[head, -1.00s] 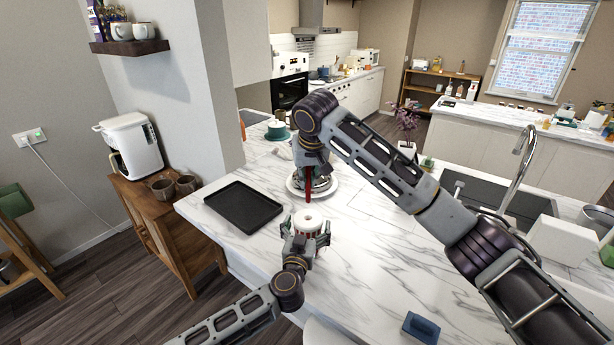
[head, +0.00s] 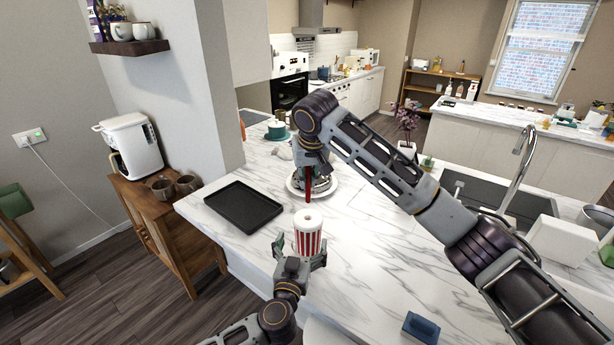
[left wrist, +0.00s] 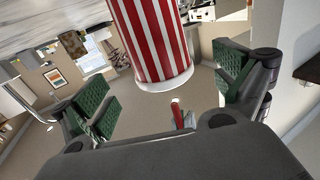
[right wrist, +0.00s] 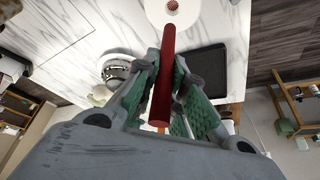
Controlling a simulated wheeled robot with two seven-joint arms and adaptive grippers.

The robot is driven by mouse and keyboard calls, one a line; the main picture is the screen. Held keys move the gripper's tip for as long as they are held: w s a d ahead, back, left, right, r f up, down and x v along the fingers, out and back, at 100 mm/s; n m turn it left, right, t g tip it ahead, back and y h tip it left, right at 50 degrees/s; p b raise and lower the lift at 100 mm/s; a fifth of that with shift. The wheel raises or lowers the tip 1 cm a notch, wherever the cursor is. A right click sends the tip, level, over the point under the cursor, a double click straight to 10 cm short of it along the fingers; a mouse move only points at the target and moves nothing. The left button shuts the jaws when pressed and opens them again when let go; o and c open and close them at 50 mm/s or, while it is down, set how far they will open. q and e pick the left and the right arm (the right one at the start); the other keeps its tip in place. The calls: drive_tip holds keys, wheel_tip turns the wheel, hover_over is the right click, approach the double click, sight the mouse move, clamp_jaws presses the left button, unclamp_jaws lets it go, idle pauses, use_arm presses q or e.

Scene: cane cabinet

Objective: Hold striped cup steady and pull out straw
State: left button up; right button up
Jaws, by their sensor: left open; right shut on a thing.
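The red-and-white striped cup (head: 308,238) stands upright on the marble counter, its white lid in full view. It also fills the top middle of the left wrist view (left wrist: 152,40). My left gripper (head: 300,254) is open, on the near side of the cup. In the left wrist view its green-padded fingers are spread wide with nothing between them. My right gripper (right wrist: 165,95) is shut on the red straw (right wrist: 164,70). The straw hangs below it in the head view (head: 308,190), its lower end apart from the lid and above it.
A black tray (head: 243,206) lies on the counter left of the cup. A white plate with a metal item (head: 300,185) is behind the straw. A blue object (head: 421,326) sits near the front right. The counter right of the cup is clear.

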use_arm(q)
drive_tip(key=shift+v, duration=2.3)
drive_tip(key=shift+d+r, duration=0.1)
drive_tip(key=shift+r, duration=0.05)
